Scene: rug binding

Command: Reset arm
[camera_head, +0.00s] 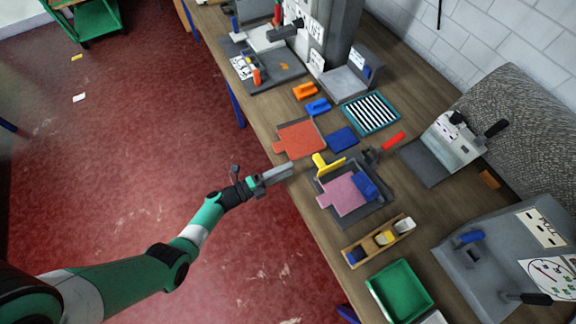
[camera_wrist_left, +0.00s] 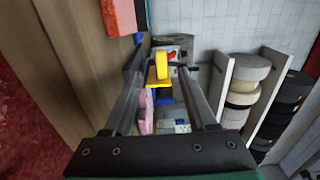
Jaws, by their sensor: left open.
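My left arm comes in from the left in the head view. My left gripper (camera_head: 274,176) is at the near edge of the wooden table (camera_head: 300,212), with nothing between its fingers. In the left wrist view its two fingers (camera_wrist_left: 170,92) stand apart, with a yellow piece (camera_wrist_left: 160,68) and a pink piece (camera_wrist_left: 146,112) seen beyond them. In the head view the pink piece (camera_head: 341,196) lies in a dark grey fixture (camera_head: 378,212), with a blue block (camera_head: 364,186) and the yellow piece (camera_head: 327,165) at it. My right gripper is not in view.
An orange-red piece (camera_head: 300,139) lies beside a blue pad (camera_head: 342,139) on the table. A wooden tray (camera_head: 357,246) and a green bin (camera_head: 400,291) stand toward the front. Grey machines (camera_head: 505,250) stand at the right. Red floor (camera_head: 150,130) is open at left.

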